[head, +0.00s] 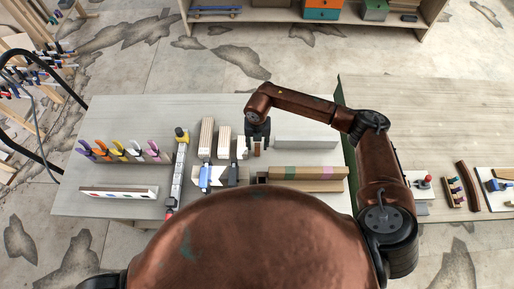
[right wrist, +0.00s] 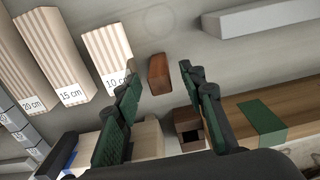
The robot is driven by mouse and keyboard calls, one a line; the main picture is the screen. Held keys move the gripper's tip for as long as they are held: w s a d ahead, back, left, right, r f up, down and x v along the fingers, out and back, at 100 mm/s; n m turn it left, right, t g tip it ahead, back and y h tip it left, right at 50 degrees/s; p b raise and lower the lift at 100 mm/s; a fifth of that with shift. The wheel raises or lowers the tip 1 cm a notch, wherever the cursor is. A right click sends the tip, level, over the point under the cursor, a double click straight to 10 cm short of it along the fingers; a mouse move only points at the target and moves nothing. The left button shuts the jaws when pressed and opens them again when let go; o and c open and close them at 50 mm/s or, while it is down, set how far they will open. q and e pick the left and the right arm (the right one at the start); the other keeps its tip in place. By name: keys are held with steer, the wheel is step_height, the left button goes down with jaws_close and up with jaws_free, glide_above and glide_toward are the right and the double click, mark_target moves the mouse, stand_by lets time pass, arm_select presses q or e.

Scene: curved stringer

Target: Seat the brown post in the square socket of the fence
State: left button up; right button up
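The brown post (right wrist: 160,74) is a small brown block on the grey table in the right wrist view. It also shows under my right gripper in the head view (head: 257,152). My right gripper (right wrist: 159,72) is open; its green-padded fingers appear on either side of the post with gaps, and I cannot tell how far above it they are. The square socket (right wrist: 187,122) is a brown box with a dark opening, near the right finger. It joins the pale wooden fence (right wrist: 240,108) with its green band; the fence also shows in the head view (head: 325,173). My left gripper is not in view.
Striped blocks (right wrist: 109,55) labelled by length stand left of the post. A long grey bar (head: 306,142) lies behind the fence. Blue and black clamps (head: 205,177) stand left of the socket. Coloured-handled tools (head: 118,152) occupy the left table. My body hides the table's front.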

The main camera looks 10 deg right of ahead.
steer(key=shift+f, duration=0.3)
jaws_close()
steer(key=shift+r, duration=0.15)
stand_by(0.3)
